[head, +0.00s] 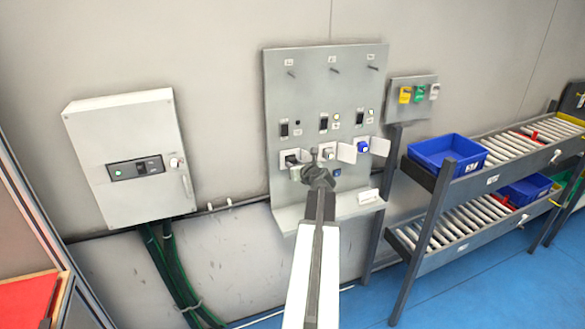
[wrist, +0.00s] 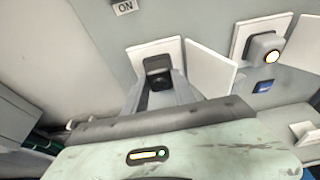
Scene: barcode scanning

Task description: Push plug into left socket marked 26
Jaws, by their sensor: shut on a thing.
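The left socket is a white plate (wrist: 168,50) with an open white flap on its right side; it also shows on the grey wall panel in the head view (head: 303,154). A dark plug (wrist: 158,80) is at the front of this socket, and it shows as a small dark shape in the head view (head: 291,159). My gripper (wrist: 158,92) is shut on the plug, with a grey finger on each side. The gripper also shows in the head view (head: 300,167). The socket opening is hidden behind the plug, so its depth cannot be told. The number 26 is not readable.
The middle socket (wrist: 265,46) holds a grey plug with a lit end, right of the flap. The right socket holds a blue plug (head: 362,147). A shelf (head: 345,205) juts out below. A grey cabinet (head: 125,155) is left; roller racks with blue bins (head: 445,153) stand right.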

